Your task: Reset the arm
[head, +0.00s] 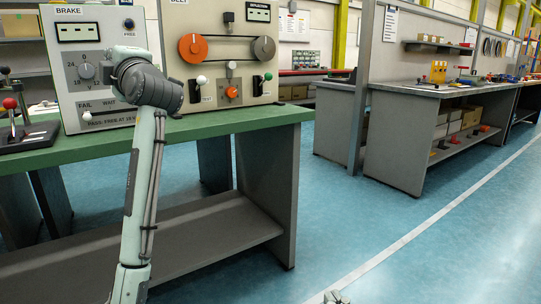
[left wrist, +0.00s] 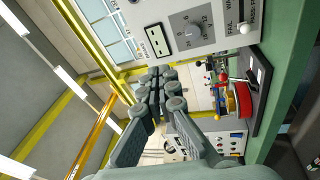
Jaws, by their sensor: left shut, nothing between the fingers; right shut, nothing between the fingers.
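No arm marked as the one to reset can be singled out in these views. My left gripper (left wrist: 161,76) is shut and empty in the left wrist view, apart from the nearby panels. In the head view my left arm rises in front of the bench, and its gripper cannot be made out. The BRAKE panel (head: 70,75) has a dial and a small white-knobbed lever (head: 87,116); it also shows in the left wrist view (left wrist: 165,15). The BELT panel (head: 220,90) stands to its right, with orange and grey pulleys and several knobbed levers.
Both panels stand on a green-topped bench (head: 240,117). A dark base with a red-knobbed lever (head: 10,104) sits at its left end. A grey workbench (head: 405,125) with boxes stands at right. Blue floor (head: 350,225) is clear between them.

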